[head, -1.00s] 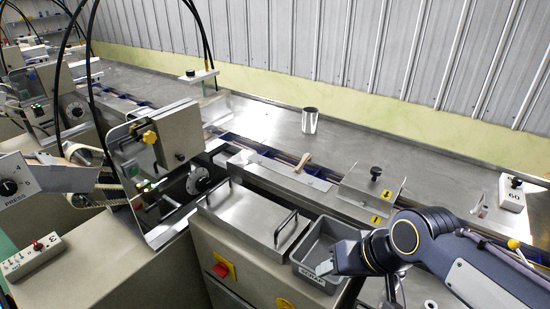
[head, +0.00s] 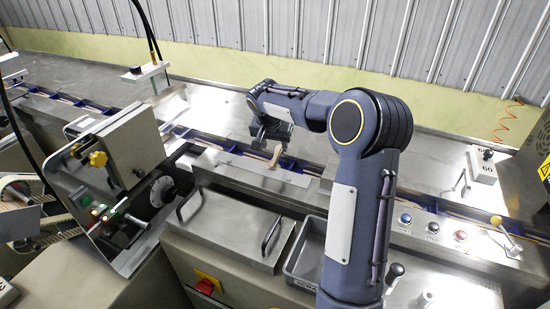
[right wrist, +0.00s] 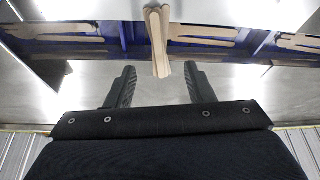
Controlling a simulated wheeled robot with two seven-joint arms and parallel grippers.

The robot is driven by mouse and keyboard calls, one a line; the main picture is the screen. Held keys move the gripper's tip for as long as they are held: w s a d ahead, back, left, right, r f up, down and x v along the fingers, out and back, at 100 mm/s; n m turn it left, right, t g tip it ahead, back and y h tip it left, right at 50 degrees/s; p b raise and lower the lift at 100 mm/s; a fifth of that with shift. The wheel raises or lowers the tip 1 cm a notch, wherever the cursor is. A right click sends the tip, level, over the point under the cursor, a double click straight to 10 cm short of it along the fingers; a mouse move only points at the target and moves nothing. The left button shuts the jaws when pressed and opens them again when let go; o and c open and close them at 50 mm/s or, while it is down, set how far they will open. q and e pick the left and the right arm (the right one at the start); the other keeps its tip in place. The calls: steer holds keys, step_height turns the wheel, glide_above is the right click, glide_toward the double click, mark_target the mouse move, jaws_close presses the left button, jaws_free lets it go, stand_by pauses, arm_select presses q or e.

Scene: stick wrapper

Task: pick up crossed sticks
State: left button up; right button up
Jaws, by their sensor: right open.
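The crossed sticks (head: 275,156) are wooden and rest at the channel, sticking up across the bright metal plate in the head view. In the right wrist view the crossed sticks (right wrist: 157,38) stand out from the blue channel, centred ahead of my fingers. My right gripper (head: 262,140) is beside them, on their far side. In the right wrist view my right gripper (right wrist: 160,78) is open, its two black fingers apart with the sticks' lower end reaching toward the gap. I cannot tell whether they touch. My left gripper is not in view.
A blue channel (right wrist: 225,42) holds more flat sticks lying along it. A grey scrap bin (head: 305,247) stands in front, partly behind my right arm. A wrapper head (head: 118,150) stands at the left. A button panel (head: 432,228) is at the right.

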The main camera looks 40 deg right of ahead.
mark_target(276, 154)
steer(key=b+x, duration=0.1)
steer(key=x, duration=0.3)
steer(key=shift+w+d+f, duration=0.1)
steer(key=shift+w+f, duration=0.05)
steer(key=shift+f, duration=0.15)
jaws_close()
